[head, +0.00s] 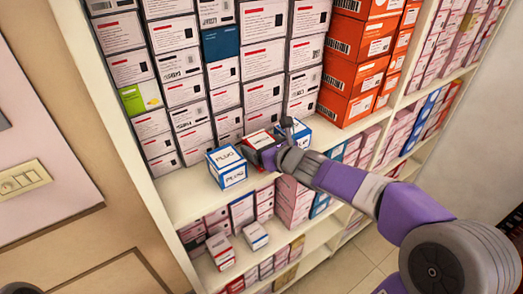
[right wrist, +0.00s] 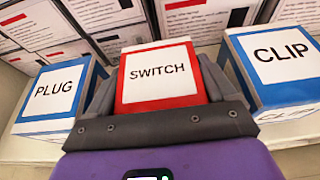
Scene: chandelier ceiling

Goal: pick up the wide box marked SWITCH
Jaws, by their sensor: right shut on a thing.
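The wide box marked SWITCH (right wrist: 158,72), red with a white label, stands on the shelf board between my right gripper's two fingers in the right wrist view. In the head view the SWITCH box (head: 262,138) is partly hidden by the gripper. My right gripper (head: 268,144) is shut on it, one finger along each side. I cannot tell whether the box is clear of the board. My left gripper is not in view.
A blue-white PLUG box (head: 227,169) stands close on the left, and a blue-white CLIP box (right wrist: 280,65) close on the right. Stacked white boxes (head: 262,60) rise behind. Orange boxes (head: 350,75) stand farther right. Bare shelf board (head: 180,200) shows left of the PLUG box.

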